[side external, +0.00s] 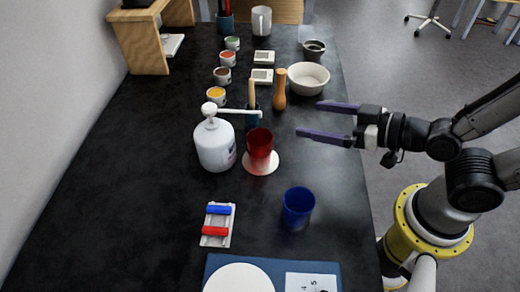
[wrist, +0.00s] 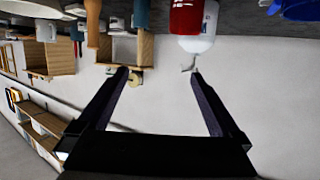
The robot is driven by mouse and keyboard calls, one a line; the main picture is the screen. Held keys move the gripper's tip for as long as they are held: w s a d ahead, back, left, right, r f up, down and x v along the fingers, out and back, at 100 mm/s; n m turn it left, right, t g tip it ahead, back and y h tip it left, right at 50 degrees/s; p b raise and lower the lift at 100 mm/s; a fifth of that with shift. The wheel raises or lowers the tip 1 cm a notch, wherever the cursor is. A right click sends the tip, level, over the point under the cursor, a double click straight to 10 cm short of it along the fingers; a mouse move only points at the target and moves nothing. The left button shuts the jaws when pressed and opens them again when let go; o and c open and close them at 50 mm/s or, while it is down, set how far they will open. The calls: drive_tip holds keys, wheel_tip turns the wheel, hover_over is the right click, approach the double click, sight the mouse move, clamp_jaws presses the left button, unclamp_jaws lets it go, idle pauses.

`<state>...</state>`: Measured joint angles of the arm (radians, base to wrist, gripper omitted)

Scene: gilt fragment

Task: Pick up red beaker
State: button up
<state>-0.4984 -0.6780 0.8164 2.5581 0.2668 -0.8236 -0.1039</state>
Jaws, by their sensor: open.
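The red beaker (side external: 260,146) stands upright on a round white coaster (side external: 252,168) in the middle of the black table, right of a white pump bottle (side external: 214,144). My gripper (side external: 308,120) is open and empty, above the table's right side, to the right of the beaker and apart from it. In the wrist view, my gripper's two fingers (wrist: 159,72) are spread with nothing between them. The red beaker (wrist: 186,16) shows there at the top edge, cut off and upside down, with the white bottle (wrist: 198,43) behind it.
A blue cup (side external: 298,208) stands nearer the front. A wooden pestle-like piece (side external: 280,90) and a white bowl (side external: 308,78) stand behind the beaker. Several paint pots (side external: 226,58) line the left. A small rack with blue and red pieces (side external: 217,224) lies front left. Bare table (side external: 130,190) is clear at left.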

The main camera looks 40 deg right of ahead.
wheel_tip(320, 180, down, 3)
drive_tip(key=s+a+n+g, duration=0.1)
drive_tip(key=s+a, duration=0.1)
approach(250, 137)
drive_tip(key=shift+w+f, duration=0.5)
drive_tip(key=shift+w, duration=0.4)
drive_tip(key=shift+y, duration=0.6)
drive_tip(key=shift+x, duration=2.6)
drive_tip(key=shift+r, duration=0.1)
drive_tip(key=c, duration=1.5)
drive_tip(key=shift+r, duration=0.1)
drive_tip(key=s+d+r, duration=0.1)
drive_tip(key=s+d, duration=0.3)
drive_tip(key=s+d+r, duration=0.1)
drive_tip(key=s+d, duration=0.3)
drive_tip(key=s+d+r, duration=0.1)
drive_tip(key=s+d, duration=0.3)
drive_tip(key=shift+s+d+r, duration=0.1)
drive_tip(key=shift+r, duration=0.1)
